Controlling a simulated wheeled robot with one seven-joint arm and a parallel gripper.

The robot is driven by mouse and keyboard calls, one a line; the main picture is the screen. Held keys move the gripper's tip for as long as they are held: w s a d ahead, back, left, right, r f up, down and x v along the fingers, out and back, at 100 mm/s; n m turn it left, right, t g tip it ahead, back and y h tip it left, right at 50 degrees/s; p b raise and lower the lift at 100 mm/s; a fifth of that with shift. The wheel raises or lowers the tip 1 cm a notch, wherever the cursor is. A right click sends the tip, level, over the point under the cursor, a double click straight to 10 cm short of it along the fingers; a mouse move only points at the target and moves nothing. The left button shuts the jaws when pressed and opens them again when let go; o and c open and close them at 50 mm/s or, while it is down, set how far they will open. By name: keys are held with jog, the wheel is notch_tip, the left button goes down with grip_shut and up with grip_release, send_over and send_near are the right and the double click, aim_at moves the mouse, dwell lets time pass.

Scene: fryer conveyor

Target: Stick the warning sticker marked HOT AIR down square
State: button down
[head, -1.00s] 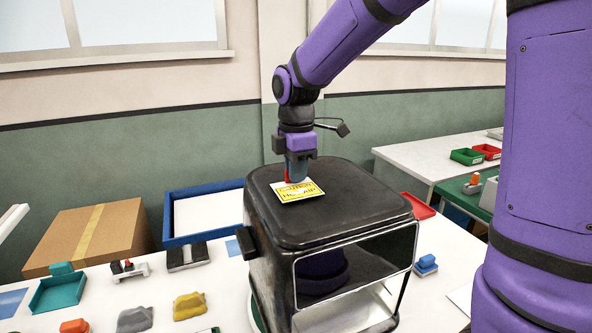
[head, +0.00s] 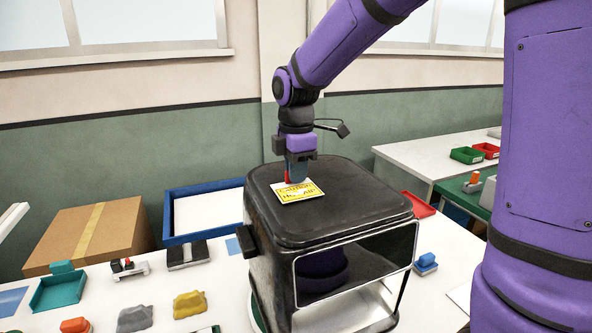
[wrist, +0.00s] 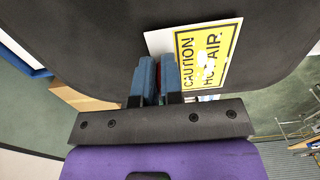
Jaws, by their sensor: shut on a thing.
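The yellow warning sticker (head: 303,192), with a white border, reads CAUTION HOT AIR and shows near the left back part of the black fryer's top (head: 352,208). In the wrist view the sticker (wrist: 222,60) has a pale worn patch across its lettering. My gripper (head: 296,178) points down over the sticker's back edge. In the wrist view its blue fingers (wrist: 158,80) are shut at the white margin, with a bit of red between them. The gripped edge is hidden by the fingers. I cannot tell whether the sticker lies flat on the top.
A blue-rimmed tray (head: 168,218) and a cardboard box (head: 95,235) stand to the left. A teal bin (head: 58,291) and grey and yellow pieces (head: 190,304) lie on the white table. The fryer's top around the sticker is clear.

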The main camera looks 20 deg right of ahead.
jog(key=shift+f, duration=0.2)
jog(key=c, duration=0.6)
grip_release()
jog(key=shift+r, duration=0.1)
jog(key=shift+r, duration=3.4)
